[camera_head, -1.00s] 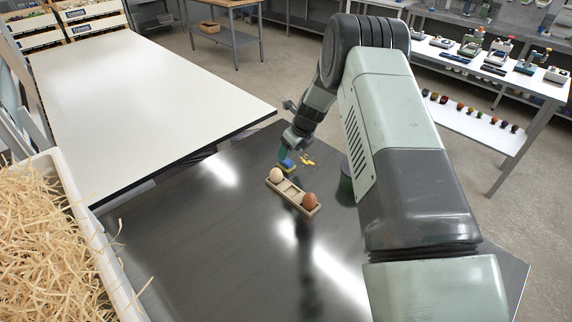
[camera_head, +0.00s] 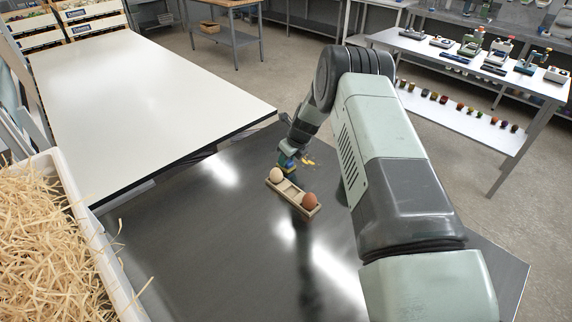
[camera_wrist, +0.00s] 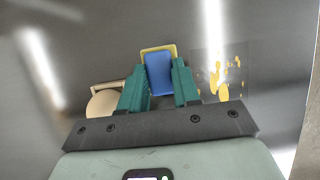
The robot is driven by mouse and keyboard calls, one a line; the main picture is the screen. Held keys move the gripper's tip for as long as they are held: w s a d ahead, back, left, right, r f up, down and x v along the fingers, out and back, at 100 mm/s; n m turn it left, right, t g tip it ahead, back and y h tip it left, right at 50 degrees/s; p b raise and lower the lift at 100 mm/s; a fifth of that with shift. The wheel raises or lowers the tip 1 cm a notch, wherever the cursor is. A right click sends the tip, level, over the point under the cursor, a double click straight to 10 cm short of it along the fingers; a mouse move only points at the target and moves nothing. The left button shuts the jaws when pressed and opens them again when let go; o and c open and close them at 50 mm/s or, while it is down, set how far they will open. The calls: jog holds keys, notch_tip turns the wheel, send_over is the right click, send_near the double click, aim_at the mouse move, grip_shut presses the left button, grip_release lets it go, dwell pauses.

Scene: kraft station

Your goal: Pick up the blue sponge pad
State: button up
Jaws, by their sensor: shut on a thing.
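The blue sponge pad (camera_wrist: 159,75) has a yellow layer that shows along its far edge in the wrist view. It sits between the two teal fingers of my gripper (camera_wrist: 160,86), which are shut on it. In the head view my gripper (camera_head: 287,160) is low over the dark table, just behind the wooden egg holder. The sponge (camera_head: 287,167) shows there only as a small blue and yellow patch, partly hidden by the fingers. I cannot tell whether it touches the table.
The wooden holder (camera_head: 290,188) bears a pale egg (camera_head: 276,175) and a brown egg (camera_head: 309,201) close by. A yellow spill (camera_wrist: 222,80) lies right of my gripper. A white bin of shredded straw (camera_head: 105,262) stands at the left. The dark table's front is clear.

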jog(key=shift+r, duration=0.1)
jog(key=shift+c, duration=0.2)
notch_tip(320, 180, up, 10)
dwell(0.3)
